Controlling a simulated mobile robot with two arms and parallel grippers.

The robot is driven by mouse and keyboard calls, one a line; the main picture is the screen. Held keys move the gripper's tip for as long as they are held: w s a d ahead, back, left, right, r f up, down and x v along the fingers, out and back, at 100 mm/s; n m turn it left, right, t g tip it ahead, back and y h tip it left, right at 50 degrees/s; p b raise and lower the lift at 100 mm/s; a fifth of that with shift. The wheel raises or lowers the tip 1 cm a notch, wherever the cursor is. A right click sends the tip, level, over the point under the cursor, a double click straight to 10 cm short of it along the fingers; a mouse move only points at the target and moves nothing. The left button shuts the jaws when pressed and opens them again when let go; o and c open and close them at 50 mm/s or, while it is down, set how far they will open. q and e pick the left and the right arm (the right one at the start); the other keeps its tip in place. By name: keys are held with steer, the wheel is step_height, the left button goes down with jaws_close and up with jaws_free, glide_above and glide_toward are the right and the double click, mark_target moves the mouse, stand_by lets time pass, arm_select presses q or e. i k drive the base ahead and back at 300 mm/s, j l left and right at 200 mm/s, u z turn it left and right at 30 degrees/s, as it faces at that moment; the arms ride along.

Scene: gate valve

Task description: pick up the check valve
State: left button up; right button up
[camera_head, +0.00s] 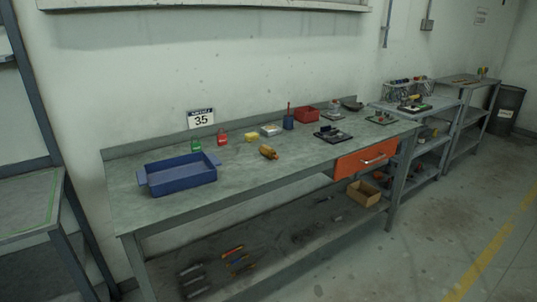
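A small brass-coloured fitting (268,152), which looks like the check valve, lies on the long grey workbench (240,178) near the middle of its top. It is small in view, so its exact shape is hard to tell. Open bench surface lies around it, and nothing covers it. Neither of my grippers shows in the head view.
A blue tray (181,181) stands on the bench's left. Red (222,137), green (196,145) and yellow (250,137) items stand behind the fitting. An orange drawer (366,158) hangs under the right end. The floor in front is clear.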

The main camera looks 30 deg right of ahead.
mark_target(267, 152)
steer(key=i+l+z, duration=0.1)
steer(key=z, duration=0.25)
steer(key=i+l+z, duration=0.15)
steer(key=l+z, duration=0.15)
steer(key=i+l+z, duration=0.15)
steer(key=z, duration=0.2)
steer(key=i+l+u, duration=0.25)
steer(key=i, duration=0.25)
steer(key=i+l+u, duration=0.25)
steer(key=i+l, duration=0.15)
steer(key=l, duration=0.15)
steer(key=i+l+u, duration=0.25)
steer(key=i+l, duration=0.2)
steer(key=i+l+u, duration=0.25)
steer(key=l, duration=0.45)
steer(key=i, duration=0.05)
